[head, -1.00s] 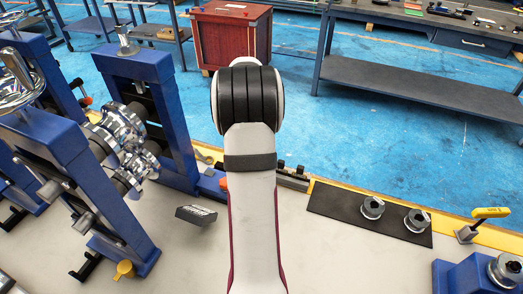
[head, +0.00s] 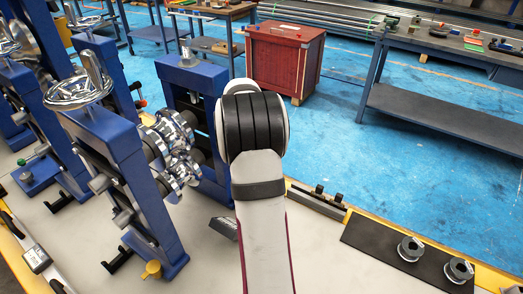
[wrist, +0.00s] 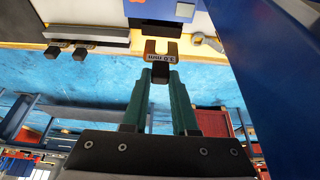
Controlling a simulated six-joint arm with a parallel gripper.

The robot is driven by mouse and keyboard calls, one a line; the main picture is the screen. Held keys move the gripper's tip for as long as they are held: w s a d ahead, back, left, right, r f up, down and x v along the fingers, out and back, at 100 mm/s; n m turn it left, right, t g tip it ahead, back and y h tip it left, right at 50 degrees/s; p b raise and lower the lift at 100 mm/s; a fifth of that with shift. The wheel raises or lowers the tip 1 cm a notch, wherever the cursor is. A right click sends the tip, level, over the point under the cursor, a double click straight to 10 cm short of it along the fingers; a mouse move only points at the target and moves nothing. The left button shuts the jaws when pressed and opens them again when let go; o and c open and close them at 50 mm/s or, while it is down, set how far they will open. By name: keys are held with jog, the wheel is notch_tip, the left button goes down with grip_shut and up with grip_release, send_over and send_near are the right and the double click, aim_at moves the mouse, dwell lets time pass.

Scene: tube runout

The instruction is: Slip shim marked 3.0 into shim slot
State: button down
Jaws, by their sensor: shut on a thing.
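In the wrist view, a small tan, fork-shaped shim (wrist: 151,50) carries a "3.0 mm" label, which reads upside down. My gripper (wrist: 160,72) has two green fingers shut on the shim's near end, and its forked end points away. Beyond the shim is a dark block (wrist: 156,27) below a blue part; I cannot tell whether this is the shim slot. In the head view my arm hides the gripper and shim. The blue roll stand (head: 118,130) with shiny rolls (head: 175,160) stands left of my arm.
A dark labelled block (head: 222,227) lies on the bench by my arm. A black mat (head: 370,250) holds two grey collars (head: 410,249) at right. A dark rail (head: 318,202) lies along the bench edge. A blue upright (wrist: 285,60) is close at right in the wrist view.

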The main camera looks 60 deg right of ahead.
jog(key=shift+f, duration=2.2)
jog(key=shift+f, duration=2.1)
jog(key=c, duration=0.6)
grip_release()
jog(key=v, duration=1.5)
jog(key=shift+a+r, duration=0.1)
jog(key=shift+r, duration=0.3)
